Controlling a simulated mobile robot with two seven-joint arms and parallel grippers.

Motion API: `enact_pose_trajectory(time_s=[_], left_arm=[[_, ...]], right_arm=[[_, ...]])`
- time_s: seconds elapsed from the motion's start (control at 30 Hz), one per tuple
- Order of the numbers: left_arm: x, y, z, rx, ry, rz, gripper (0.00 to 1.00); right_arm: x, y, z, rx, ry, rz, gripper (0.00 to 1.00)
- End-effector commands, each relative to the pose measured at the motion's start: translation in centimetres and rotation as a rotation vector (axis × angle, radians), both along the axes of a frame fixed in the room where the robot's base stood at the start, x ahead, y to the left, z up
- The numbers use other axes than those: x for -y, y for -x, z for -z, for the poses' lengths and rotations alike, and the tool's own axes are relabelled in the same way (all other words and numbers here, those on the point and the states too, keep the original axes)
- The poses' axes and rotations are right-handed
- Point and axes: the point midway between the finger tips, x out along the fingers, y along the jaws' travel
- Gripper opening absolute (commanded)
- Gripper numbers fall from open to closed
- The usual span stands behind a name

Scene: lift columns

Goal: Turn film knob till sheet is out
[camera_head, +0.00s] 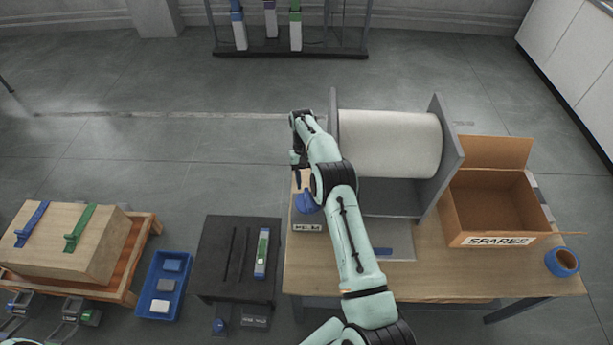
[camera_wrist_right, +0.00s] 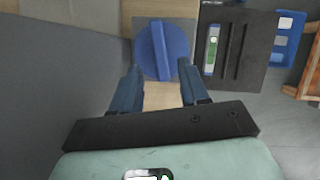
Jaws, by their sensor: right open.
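The film roll (camera_head: 390,143) is a wide, pale cylinder between two grey side plates on the wooden table. The blue film knob (camera_head: 306,201) is at the left of the stand, above a small "FILM" label (camera_head: 307,227). In the right wrist view the knob (camera_wrist_right: 162,50) is round with a raised bar across its face. My right gripper (camera_head: 298,176) is open beside the knob. In the wrist view its fingertips (camera_wrist_right: 160,68) are on either side of the knob's lower part; contact cannot be told. My arm hides part of the stand. My left gripper is out of view.
An open cardboard "SPARES" box (camera_head: 490,205) and a blue tape roll (camera_head: 562,262) are on the table's right. To the left are a black stand (camera_head: 215,255), a blue tray (camera_head: 180,257) and a strapped crate (camera_head: 60,235) on a pallet.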

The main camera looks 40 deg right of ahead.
Motion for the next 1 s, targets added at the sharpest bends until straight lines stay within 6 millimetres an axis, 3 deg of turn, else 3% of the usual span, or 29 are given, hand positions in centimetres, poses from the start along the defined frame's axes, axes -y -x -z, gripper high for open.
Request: enact_pose_trajectory(time_s=[0.3, 1.0], left_arm=[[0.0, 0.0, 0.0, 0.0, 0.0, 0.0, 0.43], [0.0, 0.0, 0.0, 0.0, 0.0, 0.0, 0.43]], right_arm=[[0.4, -0.7, -1.9, 0.001, 0.0, 0.0, 0.45], [0.4, -0.7, -2.1, -0.001, 0.0, 0.0, 0.45]])
